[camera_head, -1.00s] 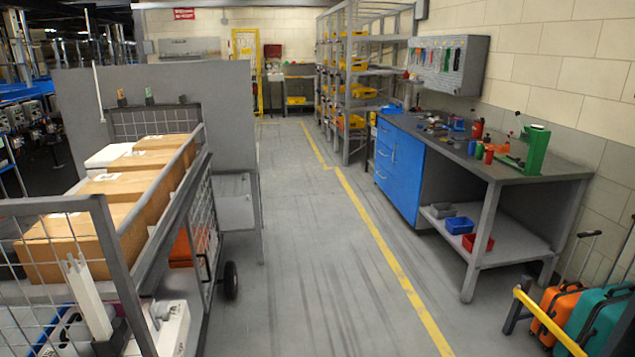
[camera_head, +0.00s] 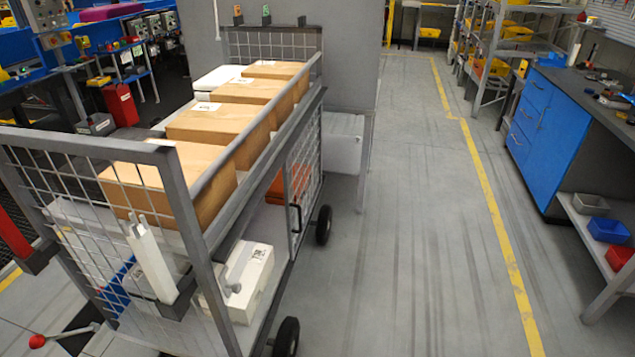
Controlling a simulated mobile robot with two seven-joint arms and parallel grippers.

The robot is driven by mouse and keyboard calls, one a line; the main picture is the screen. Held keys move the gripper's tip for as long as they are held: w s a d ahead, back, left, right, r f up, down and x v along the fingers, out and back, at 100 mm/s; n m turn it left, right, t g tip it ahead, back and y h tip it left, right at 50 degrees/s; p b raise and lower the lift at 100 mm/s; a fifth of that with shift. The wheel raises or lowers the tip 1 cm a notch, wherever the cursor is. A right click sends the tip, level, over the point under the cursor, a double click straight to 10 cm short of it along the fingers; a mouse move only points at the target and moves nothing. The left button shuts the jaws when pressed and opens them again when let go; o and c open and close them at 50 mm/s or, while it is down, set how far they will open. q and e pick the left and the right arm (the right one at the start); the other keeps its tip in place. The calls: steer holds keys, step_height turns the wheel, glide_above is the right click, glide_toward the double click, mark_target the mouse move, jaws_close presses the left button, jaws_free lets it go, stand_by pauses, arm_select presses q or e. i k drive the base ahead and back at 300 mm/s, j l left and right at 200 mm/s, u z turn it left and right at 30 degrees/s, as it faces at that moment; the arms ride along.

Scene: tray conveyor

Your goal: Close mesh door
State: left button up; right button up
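A wheeled mesh cart (camera_head: 208,222) stands left of centre. A grey mesh panel with a black vertical handle (camera_head: 296,218), apparently the mesh door (camera_head: 302,178), covers the far part of the cart's lower right side. The near part of that side is open and shows a white box (camera_head: 246,278) on the lower shelf. I cannot tell how the panel is hinged. Another mesh panel (camera_head: 88,208) stands at the cart's near end, with a white upright piece (camera_head: 150,258) by it. Neither of my grippers shows.
Several cardboard boxes (camera_head: 215,125) lie on the cart's upper shelf. A grey partition (camera_head: 350,60) stands behind the cart. The floor (camera_head: 410,240) to the right is clear, up to a blue-drawer workbench (camera_head: 545,125). A red-knobbed lever (camera_head: 38,341) is at lower left.

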mark_target(292, 250)
steer(key=i+u, duration=0.1)
steer(key=u, duration=0.3)
steer(key=i+l+u, duration=0.4)
steer(key=l, duration=0.15)
steer(key=l+u, duration=0.2)
steer(key=i+l+u, duration=0.1)
steer(key=l, duration=0.35)
steer(key=i+l+u, duration=0.1)
steer(key=l, duration=0.35)
steer(key=i+l, duration=0.2)
steer(key=l, duration=0.3)
steer(key=i+l+u, duration=0.15)
steer(key=l, duration=0.3)
steer(key=i+l, duration=0.1)
steer(key=l, duration=0.75)
steer(key=i+l, duration=0.15)
steer(key=l, duration=0.25)
steer(key=i+l, duration=0.1)
steer(key=l, duration=0.35)
